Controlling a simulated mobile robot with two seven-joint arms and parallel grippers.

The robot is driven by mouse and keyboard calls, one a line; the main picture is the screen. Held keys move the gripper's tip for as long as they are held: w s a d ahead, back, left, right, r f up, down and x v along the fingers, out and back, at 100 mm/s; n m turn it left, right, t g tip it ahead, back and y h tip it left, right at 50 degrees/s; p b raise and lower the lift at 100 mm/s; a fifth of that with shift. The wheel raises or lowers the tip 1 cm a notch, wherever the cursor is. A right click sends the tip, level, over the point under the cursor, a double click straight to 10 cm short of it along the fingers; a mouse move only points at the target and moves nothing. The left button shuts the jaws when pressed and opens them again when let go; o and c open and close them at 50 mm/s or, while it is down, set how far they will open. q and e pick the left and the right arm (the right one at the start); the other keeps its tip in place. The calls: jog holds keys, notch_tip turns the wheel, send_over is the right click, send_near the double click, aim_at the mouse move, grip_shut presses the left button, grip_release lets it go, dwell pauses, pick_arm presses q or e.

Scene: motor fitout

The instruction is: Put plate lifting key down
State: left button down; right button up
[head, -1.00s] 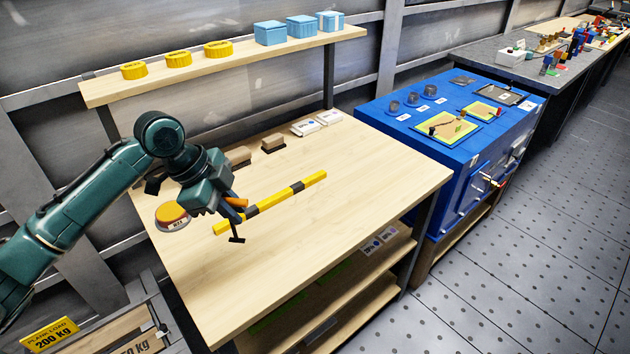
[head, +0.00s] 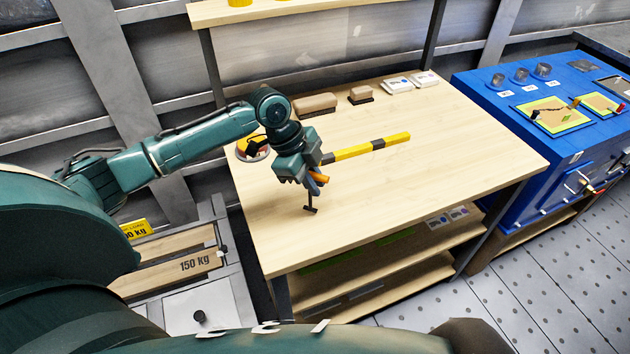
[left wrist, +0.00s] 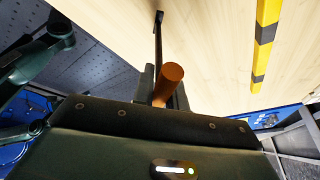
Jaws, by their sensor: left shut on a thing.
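The plate lifting key has an orange handle (head: 319,177) and a thin dark shaft (head: 310,200) with a short crossbar at its lower end. My left gripper (head: 315,181) is shut on it and holds it with the shaft pointing down over the wooden table (head: 440,180). Whether the crossbar touches the tabletop is not clear. In the left wrist view the orange handle (left wrist: 168,84) shows between the fingers, and the dark shaft (left wrist: 158,38) extends beyond it against the wood. My right gripper is not in view.
A yellow-and-black bar (head: 390,143) lies behind the key, its left end partly hidden by my gripper. Brown blocks (head: 315,104) and white boxes (head: 398,86) line the back. The table's front and right are clear.

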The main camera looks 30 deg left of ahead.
pick_arm(q)
jog(key=shift+f, duration=0.4)
jog(key=shift+f, duration=0.15)
jog(key=c, duration=1.4)
grip_release()
jog(key=shift+r, duration=0.25)
jog(key=v, duration=1.2)
